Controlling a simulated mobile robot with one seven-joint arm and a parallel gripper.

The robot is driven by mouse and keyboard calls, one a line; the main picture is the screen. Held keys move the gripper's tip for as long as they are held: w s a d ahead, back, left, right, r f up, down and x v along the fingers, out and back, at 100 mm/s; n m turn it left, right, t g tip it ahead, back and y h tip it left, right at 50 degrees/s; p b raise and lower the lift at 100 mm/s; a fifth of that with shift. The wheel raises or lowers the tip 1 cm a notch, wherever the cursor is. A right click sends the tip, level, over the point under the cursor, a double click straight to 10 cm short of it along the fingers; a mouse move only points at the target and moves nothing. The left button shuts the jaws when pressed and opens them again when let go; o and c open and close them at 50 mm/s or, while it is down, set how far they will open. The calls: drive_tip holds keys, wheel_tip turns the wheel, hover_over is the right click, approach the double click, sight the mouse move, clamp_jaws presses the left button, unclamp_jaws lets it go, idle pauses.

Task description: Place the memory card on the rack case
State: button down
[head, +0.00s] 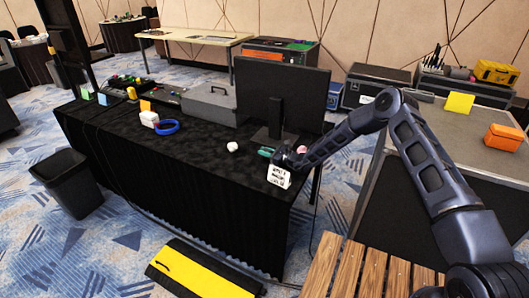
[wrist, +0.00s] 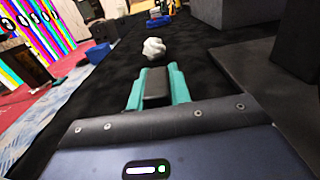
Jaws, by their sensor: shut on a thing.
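My gripper (wrist: 155,88) shows teal fingers in the wrist view, closed on a small dark piece, the memory card (wrist: 156,92), above the black cloth. In the head view my gripper (head: 265,152) is over the right end of the black-draped table, in front of the monitor. The card cannot be made out there. A large case with a grey top (head: 445,135), which looks like the rack case, stands at the right behind my arm. A yellow note and an orange box are on it.
A slatted wooden surface (head: 345,272) is at the front. The grey top has bare room around the note.

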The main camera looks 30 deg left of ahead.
drive_tip(key=c, duration=1.3)
unclamp_jaws()
drive_tip(key=d, duration=0.8)
drive_tip(key=shift+w, duration=0.1)
wheel_tip(320, 180, up, 8)
drive_tip(key=shift+a, duration=0.25)
